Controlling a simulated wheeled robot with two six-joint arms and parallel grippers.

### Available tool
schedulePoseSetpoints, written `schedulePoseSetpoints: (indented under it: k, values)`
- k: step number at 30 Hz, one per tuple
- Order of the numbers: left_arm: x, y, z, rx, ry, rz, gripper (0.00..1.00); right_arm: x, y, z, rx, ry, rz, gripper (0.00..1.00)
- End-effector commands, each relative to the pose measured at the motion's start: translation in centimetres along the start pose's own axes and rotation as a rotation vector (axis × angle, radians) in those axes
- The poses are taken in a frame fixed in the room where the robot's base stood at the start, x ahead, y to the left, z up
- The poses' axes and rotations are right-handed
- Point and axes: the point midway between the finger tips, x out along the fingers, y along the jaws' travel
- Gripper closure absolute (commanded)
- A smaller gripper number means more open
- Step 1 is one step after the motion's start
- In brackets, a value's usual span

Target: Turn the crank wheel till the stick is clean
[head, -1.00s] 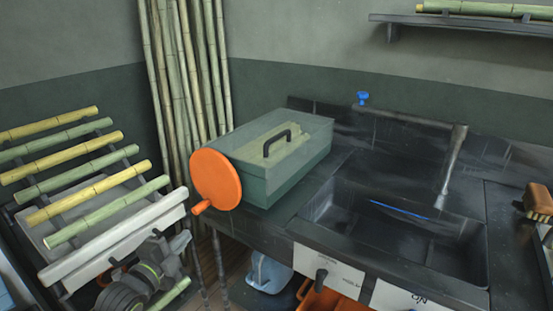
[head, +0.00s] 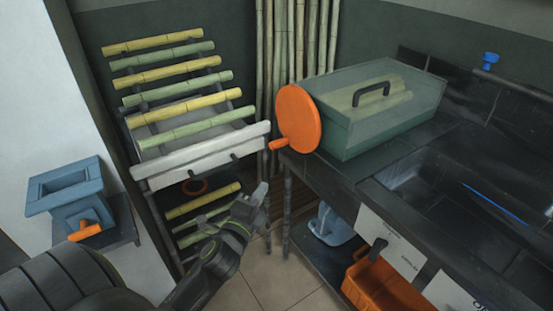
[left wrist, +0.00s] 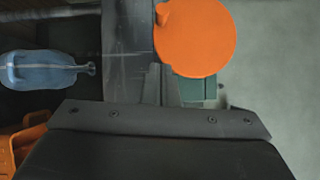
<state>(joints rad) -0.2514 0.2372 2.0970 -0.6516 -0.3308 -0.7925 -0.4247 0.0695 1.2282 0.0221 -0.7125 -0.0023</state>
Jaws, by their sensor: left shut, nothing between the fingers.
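The orange crank wheel (head: 299,118) is on the left end of a green press box (head: 380,125) on the dark counter. Its orange handle (head: 279,144) sticks out at the wheel's lower left. Pale yellow-green sticks (head: 401,93) show through the box's clear lid; I cannot tell whether they are clean. My left gripper (head: 262,192) is shut and empty, below the handle and apart from it, in front of the rack. In the left wrist view, the wheel (left wrist: 197,40) and its handle (left wrist: 163,14) lie just beyond the shut fingertips (left wrist: 161,72). My right gripper is not in view.
A rack (head: 203,150) of yellow and green canes stands left of the press, with tall canes (head: 297,45) behind. A sink (head: 470,190) is to the right. A blue jug (head: 330,228) and an orange crate (head: 385,287) are below the counter. A blue box (head: 70,190) is far left.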

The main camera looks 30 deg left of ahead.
Motion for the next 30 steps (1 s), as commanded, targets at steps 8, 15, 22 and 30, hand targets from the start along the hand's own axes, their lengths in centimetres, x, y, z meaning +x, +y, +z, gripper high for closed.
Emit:
schedulePoseSetpoints:
  k: [8, 15, 22, 30]
  values:
    - [2.5, -0.1, 0.0, 0.008, -0.004, -0.003, 1.0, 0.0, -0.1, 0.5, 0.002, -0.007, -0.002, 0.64]
    - [7.1, -0.1, 0.0, 0.008, -0.003, -0.004, 1.0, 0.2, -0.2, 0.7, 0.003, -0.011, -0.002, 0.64]
    - [10.8, 0.1, 0.9, 0.012, -0.004, -0.002, 1.0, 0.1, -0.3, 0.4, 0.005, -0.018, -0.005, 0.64]
    - [12.6, 0.0, 2.7, 0.007, -0.003, -0.001, 1.0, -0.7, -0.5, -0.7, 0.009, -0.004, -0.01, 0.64]
